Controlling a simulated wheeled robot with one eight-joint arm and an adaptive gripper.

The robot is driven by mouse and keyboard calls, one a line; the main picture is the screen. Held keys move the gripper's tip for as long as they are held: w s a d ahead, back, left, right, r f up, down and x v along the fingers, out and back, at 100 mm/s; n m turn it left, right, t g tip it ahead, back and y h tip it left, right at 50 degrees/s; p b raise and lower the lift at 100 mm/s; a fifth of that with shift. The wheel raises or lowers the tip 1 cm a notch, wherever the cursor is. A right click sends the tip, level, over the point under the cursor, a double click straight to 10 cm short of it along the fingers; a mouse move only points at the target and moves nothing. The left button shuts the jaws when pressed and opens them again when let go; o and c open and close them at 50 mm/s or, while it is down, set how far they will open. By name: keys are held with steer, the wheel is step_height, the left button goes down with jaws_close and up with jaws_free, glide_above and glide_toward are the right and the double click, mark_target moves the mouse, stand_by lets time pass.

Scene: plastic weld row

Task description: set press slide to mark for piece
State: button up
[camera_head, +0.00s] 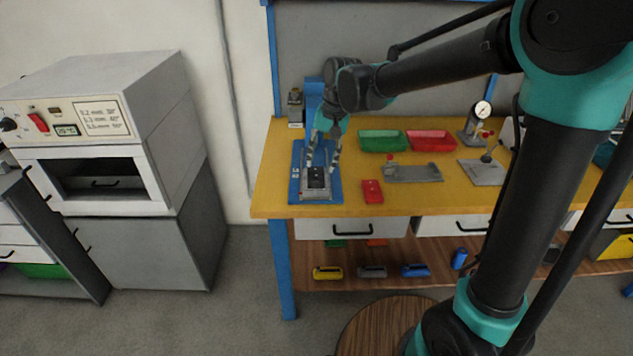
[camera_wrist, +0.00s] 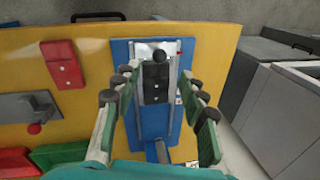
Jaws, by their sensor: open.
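The press (camera_head: 296,190) has a blue base and stands at the left end of the yellow bench. Its slide (camera_head: 318,178) is a dark block with a round knob, between pale rails; in the wrist view the slide (camera_wrist: 156,88) lies near the far end of the blue base (camera_wrist: 122,52). My gripper (camera_head: 322,150) is over the press, pointing down. In the wrist view my gripper (camera_wrist: 158,92) is open, with one finger on each side of the slide and apart from it as far as I can see. Any marks or scale are too small to read.
A red piece (camera_head: 372,191) lies on the bench right of the press. A grey fixture (camera_head: 415,173), a green bin (camera_head: 383,140), a red bin (camera_head: 432,140) and a dial gauge stand (camera_head: 482,112) are further right. A white oven (camera_head: 95,130) stands left of the bench.

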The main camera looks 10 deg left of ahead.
mark_target(317, 182)
steer(key=f, duration=0.2)
steer(key=a+f, duration=0.1)
steer(key=f, duration=0.5)
steer(key=shift+a, duration=0.3)
jaws_close()
